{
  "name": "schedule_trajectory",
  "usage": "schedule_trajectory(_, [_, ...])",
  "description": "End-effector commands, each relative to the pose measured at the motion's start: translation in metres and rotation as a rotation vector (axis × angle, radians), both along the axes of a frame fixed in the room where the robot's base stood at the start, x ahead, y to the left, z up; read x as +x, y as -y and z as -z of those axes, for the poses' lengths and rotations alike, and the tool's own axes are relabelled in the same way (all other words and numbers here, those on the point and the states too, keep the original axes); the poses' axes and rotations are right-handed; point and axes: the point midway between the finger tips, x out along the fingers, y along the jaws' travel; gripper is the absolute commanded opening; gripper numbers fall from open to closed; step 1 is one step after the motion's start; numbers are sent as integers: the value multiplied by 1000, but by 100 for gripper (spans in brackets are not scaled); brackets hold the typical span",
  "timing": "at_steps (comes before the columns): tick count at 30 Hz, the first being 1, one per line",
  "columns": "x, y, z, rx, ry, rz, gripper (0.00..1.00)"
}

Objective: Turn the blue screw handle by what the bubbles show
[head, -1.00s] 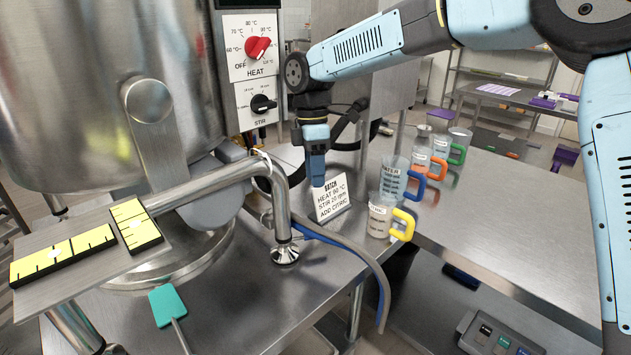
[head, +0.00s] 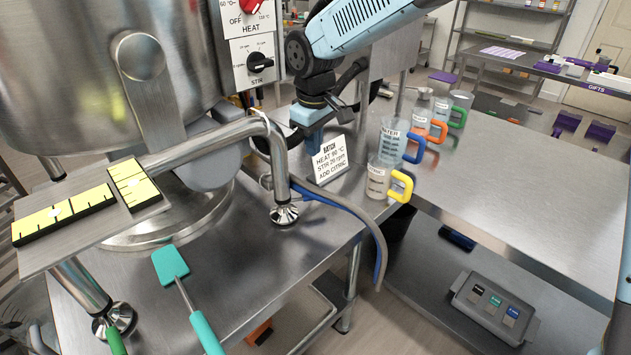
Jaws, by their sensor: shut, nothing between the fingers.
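Two yellow levels lie on a grey plate at the left. The long level (head: 82,208) has a pale bubble (head: 57,212) near its middle. The short level (head: 141,188) is set crosswise and has a pale bubble (head: 134,182) near its middle. The exact offsets from the marks are too small to tell. A green handle (head: 116,342) shows at the bottom left, partly cut off, by a metal foot (head: 118,320). No blue screw handle is distinguishable. My gripper (head: 308,138) is shut and empty, pointing down beside the batch card, behind the bent pipe.
A teal spatula (head: 172,265) lies on the steel table. The batch card (head: 330,160) stands near several handled jugs, including a yellow-handled one (head: 382,180). A hose hangs over the table's edge. A grey box (head: 492,306) with colored labels sits on the lower shelf.

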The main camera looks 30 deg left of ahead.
Motion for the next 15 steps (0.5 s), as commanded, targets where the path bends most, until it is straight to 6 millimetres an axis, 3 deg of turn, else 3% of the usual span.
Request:
schedule_trajectory(9, [-2,3,2,183,49,404,0])
schedule_trajectory(15, [-2,5,1,259,49,549,0])
